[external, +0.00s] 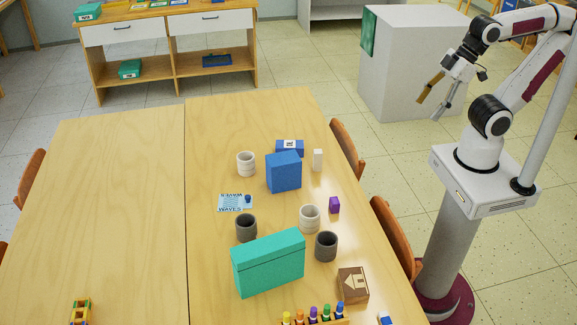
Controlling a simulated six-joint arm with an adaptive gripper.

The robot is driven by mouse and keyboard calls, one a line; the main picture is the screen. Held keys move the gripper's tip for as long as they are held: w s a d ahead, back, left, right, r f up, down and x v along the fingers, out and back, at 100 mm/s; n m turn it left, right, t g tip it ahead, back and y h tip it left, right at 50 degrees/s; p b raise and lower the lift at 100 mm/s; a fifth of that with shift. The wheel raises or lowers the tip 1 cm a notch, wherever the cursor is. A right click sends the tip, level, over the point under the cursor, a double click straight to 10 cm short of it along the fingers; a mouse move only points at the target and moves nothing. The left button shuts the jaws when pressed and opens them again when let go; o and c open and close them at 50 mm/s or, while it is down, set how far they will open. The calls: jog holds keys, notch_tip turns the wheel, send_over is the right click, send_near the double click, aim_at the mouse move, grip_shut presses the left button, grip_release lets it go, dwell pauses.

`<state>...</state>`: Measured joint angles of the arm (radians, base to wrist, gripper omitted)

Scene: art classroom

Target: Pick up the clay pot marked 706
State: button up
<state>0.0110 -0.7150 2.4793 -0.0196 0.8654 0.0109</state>
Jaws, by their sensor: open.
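Several small ribbed pots stand upright on the right-hand table. One cream pot (246,164) is at the back left and another cream pot (309,218) is near the middle. One dark grey pot (246,228) is left of it and another dark grey pot (326,246) is just in front of it. No number is readable on any pot, so I cannot tell which is marked 706. My gripper (428,111) is open and empty, raised up beyond the table's right side and well apart from all the pots.
A teal box (268,265) and a blue box (284,173) stand close to the pots. Chairs (392,236) line the right edge. The left table is mostly clear.

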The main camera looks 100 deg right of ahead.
jog(key=w+d+r+t+h, duration=0.1)
jog(key=w+d+r, duration=0.15)
jog(key=w, duration=0.45)
jog(key=w+d+r+m+t+h, duration=0.1)
jog(key=w+d, duration=0.3)
jog(key=w, duration=0.3)
jog(key=w+d+r+t+h, duration=0.1)
jog(key=w+d, duration=0.3)
jog(key=w, duration=0.3)
jog(key=n+t+y, duration=0.3)
jog(key=t+y, duration=0.1)
jog(key=t, duration=0.1)
send_over(246, 164)
jog(key=s+d, duration=0.3)
notch_tip(246, 164, down, 20)
jog(key=shift+y, duration=0.9)
jog(key=f, duration=0.7)
jog(key=shift+d+f, duration=0.15)
jog(key=shift+d, duration=0.25)
jog(key=shift+f+t, duration=0.3)
jog(key=shift+f, duration=0.15)
jog(key=shift+f, duration=0.1)
jog(key=shift+f, duration=1.65)
